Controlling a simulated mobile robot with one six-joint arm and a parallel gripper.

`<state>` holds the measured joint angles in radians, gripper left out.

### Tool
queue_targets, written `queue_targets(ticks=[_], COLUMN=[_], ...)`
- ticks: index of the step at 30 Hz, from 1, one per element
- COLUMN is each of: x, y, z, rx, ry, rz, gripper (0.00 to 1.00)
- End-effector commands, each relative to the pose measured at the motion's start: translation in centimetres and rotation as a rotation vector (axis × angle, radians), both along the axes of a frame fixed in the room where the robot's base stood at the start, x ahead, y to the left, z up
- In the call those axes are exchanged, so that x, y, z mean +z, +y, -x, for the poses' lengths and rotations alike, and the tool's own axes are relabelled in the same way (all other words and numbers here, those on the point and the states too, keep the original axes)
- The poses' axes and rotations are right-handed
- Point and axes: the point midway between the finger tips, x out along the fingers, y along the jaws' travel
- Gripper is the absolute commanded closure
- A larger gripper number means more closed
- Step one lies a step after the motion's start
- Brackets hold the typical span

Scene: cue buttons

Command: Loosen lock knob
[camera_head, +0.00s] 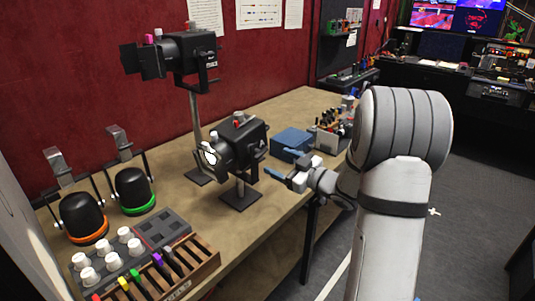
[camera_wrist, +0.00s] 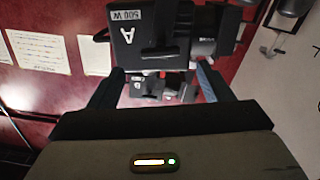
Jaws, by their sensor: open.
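The front black stage lamp (camera_head: 232,152) stands on a post with a square base on the workbench, with a small red piece on top. A second black lamp (camera_head: 180,55) stands taller behind it. My gripper (camera_head: 287,165) is open, just right of the front lamp and apart from it. In the wrist view, a black lamp body marked "A" and "500 W" (camera_wrist: 150,35) fills the top centre.
The workbench (camera_head: 280,110) also holds a blue box (camera_head: 291,140), a button panel with white knobs (camera_head: 125,235), and a wooden rack of coloured markers (camera_head: 180,267). Two black domes, with orange (camera_head: 83,216) and green (camera_head: 134,188) rings, stand at left. The red wall (camera_head: 80,60) rises behind.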

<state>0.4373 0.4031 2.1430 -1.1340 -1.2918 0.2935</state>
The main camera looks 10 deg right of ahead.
Motion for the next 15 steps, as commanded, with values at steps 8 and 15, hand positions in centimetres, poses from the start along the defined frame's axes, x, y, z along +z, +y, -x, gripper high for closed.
queue_targets(ticks=[8,15], x=[0.1,0.0], y=[2.6,3.3], z=[-3.5,-4.5], rx=[0.002,0.000], ry=[0.000,0.001], rz=[0.000,-0.001], gripper=[0.27,0.27])
